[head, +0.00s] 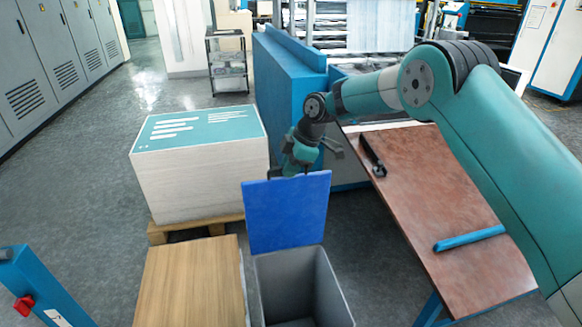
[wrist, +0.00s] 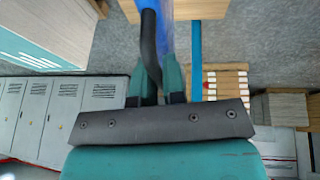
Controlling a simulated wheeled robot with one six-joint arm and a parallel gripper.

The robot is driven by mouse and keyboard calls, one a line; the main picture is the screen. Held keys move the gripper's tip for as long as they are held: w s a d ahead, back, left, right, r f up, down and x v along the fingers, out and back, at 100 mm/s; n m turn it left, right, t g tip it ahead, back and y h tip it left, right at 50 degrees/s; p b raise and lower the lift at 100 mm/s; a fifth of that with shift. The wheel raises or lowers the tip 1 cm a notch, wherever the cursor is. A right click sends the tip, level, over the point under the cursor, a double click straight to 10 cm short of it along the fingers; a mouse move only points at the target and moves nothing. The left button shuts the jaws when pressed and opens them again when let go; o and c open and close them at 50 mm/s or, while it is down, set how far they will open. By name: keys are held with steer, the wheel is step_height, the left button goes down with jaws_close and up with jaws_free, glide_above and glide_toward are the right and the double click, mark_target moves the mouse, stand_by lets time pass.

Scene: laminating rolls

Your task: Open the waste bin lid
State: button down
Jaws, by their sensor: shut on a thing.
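The waste bin (head: 338,288) is a grey box at the bottom middle of the head view. Its blue lid (head: 287,215) stands about upright at the bin's far edge, and the dark inside of the bin shows. My gripper (head: 301,172) is at the top edge of the lid. In the wrist view my gripper (wrist: 158,84) is shut on a dark curved handle (wrist: 149,45), with the blue lid (wrist: 167,30) seen edge-on beside it. The handle is hidden in the head view.
A wooden-topped block (head: 190,280) stands close left of the bin. Behind it, a paper stack (head: 200,175) sits on a pallet. A brown-topped table (head: 440,215) with a blue bar (head: 470,238) is at right. A blue machine (head: 290,85) stands behind my gripper.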

steer(key=shift+w+d+f, duration=0.1)
steer(key=shift+d, duration=0.1)
steer(key=c, duration=1.4)
jaws_free()
steer(key=shift+o, duration=0.8)
steer(key=shift+a, duration=0.2)
steer(key=v, duration=1.7)
steer(key=shift+r, duration=0.3)
